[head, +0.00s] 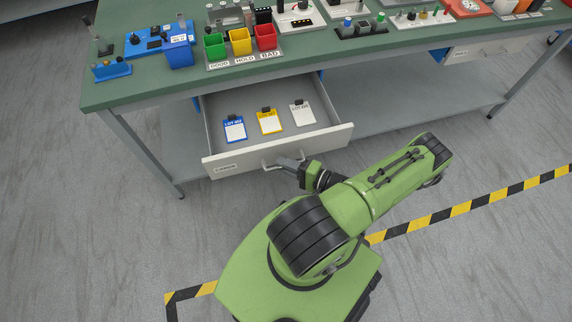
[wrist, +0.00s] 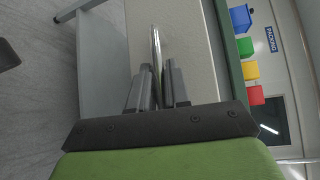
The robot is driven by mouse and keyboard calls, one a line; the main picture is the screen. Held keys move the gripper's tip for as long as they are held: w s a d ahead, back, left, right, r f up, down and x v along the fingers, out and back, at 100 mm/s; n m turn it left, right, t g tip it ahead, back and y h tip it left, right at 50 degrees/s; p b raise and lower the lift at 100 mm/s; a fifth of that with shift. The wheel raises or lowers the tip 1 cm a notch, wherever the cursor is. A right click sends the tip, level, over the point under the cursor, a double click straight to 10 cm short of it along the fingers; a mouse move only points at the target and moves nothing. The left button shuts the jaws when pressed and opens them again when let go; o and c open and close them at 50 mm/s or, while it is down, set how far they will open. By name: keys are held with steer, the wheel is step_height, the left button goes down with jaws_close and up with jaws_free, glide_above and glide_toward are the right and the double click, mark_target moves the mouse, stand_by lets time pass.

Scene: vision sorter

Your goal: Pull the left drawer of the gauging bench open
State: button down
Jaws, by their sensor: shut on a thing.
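The left drawer (head: 221,167) of the green-topped gauging bench (head: 140,90) stands pulled out in the head view, its inside showing. Three lot cards lie in it: blue (head: 235,130), yellow (head: 270,122) and white (head: 302,114). My gripper (head: 288,165) is at the drawer front, shut on the bar handle (head: 269,166). In the wrist view my gripper (wrist: 158,85) has its two fingers on either side of the handle (wrist: 156,50), with the pale drawer front behind it.
A second drawer (head: 485,48) at the right is closed. Green, yellow and red bins (head: 239,42) stand on the bench top above the open drawer. A lower shelf (head: 390,100) lies beneath. Black-and-yellow floor tape (head: 480,205) runs beside my base.

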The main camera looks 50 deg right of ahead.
steer(key=c, duration=1.2)
jaws_free()
steer(key=p+v, duration=0.1)
steer(key=v, duration=1.4)
steer(key=shift+s+d, duration=0.1)
steer(key=shift+s, duration=0.3)
